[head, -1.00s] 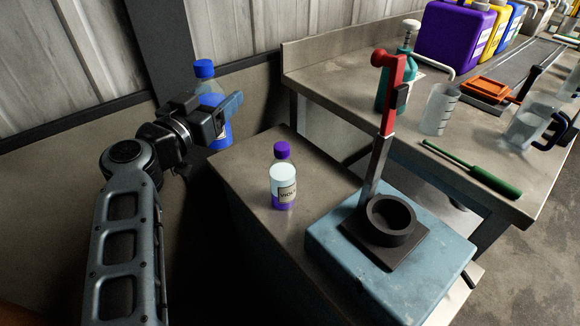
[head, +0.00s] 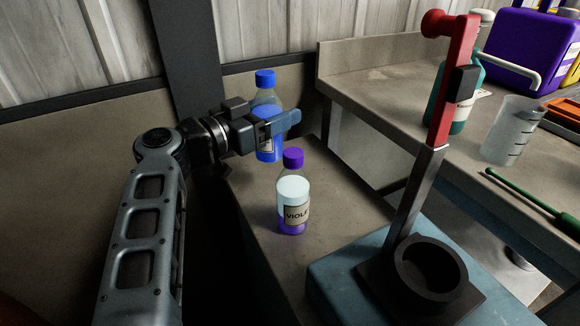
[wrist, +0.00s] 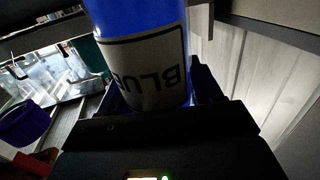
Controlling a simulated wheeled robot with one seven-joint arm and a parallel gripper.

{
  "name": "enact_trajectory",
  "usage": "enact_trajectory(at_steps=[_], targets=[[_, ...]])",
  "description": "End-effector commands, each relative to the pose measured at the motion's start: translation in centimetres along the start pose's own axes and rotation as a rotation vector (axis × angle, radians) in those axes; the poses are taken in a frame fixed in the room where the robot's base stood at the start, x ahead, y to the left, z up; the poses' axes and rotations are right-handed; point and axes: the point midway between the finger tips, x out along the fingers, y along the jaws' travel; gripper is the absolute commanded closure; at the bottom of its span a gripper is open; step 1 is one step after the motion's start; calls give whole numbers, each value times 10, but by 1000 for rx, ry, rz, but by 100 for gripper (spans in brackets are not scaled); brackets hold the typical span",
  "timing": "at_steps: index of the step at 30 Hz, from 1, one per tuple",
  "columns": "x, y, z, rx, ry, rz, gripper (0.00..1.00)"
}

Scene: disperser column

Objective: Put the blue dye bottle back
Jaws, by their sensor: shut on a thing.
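The blue dye bottle (head: 266,95) has a blue cap, a clear upper part and blue liquid below. My gripper (head: 278,124) is shut on it and holds it upright near the far left corner of the low bench. In the wrist view the blue bottle (wrist: 145,60) fills the space between the fingers, its label reading "BLUE" upside down. In the head view my fingers hide part of its middle. I cannot tell whether its base touches the bench. A violet dye bottle (head: 293,200) with a purple cap stands upright on the bench, nearer than the blue one.
The low bench top (head: 345,195) is clear right of the violet bottle. A blue press base (head: 335,270) with a black ring (head: 430,270) and red-handled lever (head: 452,70) stands at front right. Behind are a teal bottle (head: 462,100), a clear beaker (head: 510,130) and a purple jug (head: 520,45).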

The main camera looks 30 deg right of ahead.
Motion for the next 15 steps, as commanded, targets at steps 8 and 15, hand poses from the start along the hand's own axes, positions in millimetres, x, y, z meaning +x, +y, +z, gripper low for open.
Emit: enact_trajectory(at_steps=[8,15], targets=[[0,0,44,-2,2,0,83],[0,0,72,-2,1,0,83]])
